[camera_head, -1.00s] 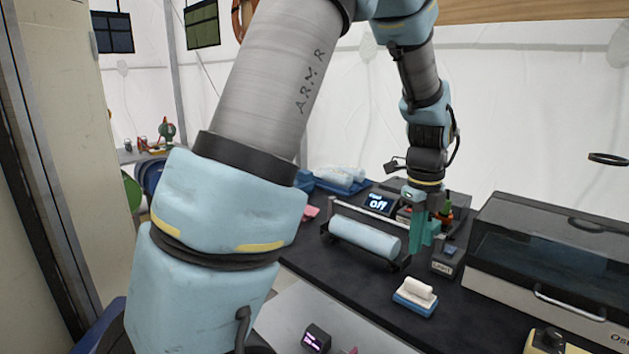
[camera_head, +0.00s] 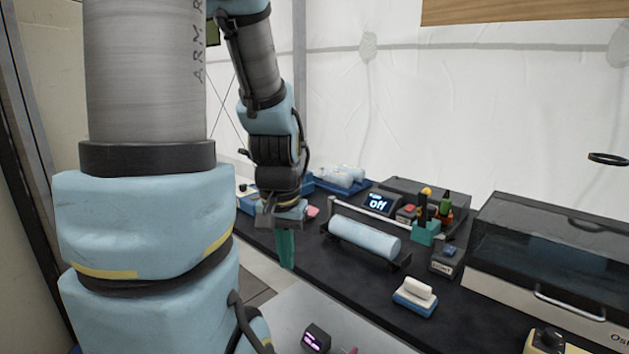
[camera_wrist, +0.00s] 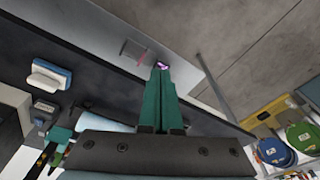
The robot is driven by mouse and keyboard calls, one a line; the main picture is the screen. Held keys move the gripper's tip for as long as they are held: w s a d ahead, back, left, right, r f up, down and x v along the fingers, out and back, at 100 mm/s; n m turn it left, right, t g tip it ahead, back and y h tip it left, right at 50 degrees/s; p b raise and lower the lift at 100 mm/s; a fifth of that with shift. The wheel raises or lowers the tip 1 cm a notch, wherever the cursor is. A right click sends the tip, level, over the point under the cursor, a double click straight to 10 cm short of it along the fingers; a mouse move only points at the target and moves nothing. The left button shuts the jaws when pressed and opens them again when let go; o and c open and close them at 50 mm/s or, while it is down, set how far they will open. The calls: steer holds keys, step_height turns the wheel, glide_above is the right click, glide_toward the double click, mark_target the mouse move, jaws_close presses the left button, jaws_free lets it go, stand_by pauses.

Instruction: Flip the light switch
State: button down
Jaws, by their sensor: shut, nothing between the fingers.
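A small dark box (camera_head: 447,262) with a blue rocker on top and a label that may read "LIGHT" stands on the black bench, left of the clear-lidded machine. It looks like the light switch; its setting is too small to tell. A box that looks like it also shows at the left in the wrist view (camera_wrist: 44,112). My gripper (camera_head: 287,264) has teal fingers pointing down and is well left of the box, near the bench's left front edge. In the wrist view, the fingers (camera_wrist: 160,72) are shut together and empty.
A roll of pale blue material (camera_head: 364,238) on a holder lies between my gripper and the box. A teal tool holder (camera_head: 426,234) stands behind the box. A white-and-blue block (camera_head: 415,296) lies in front. A display (camera_head: 378,204) reads "Off". The clear-lidded machine (camera_head: 545,262) fills the right.

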steer(key=shift+s+a+f+n, duration=0.1)
steer(key=shift+s+a+n, duration=0.5)
steer(key=shift+n, duration=0.4)
steer(key=shift+w, duration=0.15)
steer(key=w+d+m+t+h+b, duration=0.1)
steer(key=w+d+m+t+b, duration=0.1)
steer(key=w+d, duration=0.35)
steer(key=w+d+m+t+h+b, duration=0.1)
steer(key=w+d+m, duration=0.15)
steer(key=d, duration=0.65)
steer(key=w+d+r+m+t+h+b, duration=0.1)
steer(key=d+r+h, duration=0.1)
steer(key=d, duration=0.8)
steer(key=d+r+m+t+h+b, duration=0.1)
steer(key=d+r+m+h+b, duration=0.1)
steer(key=d, duration=0.9)
steer(key=shift+w+r, duration=0.4)
steer(key=shift+r, duration=0.15)
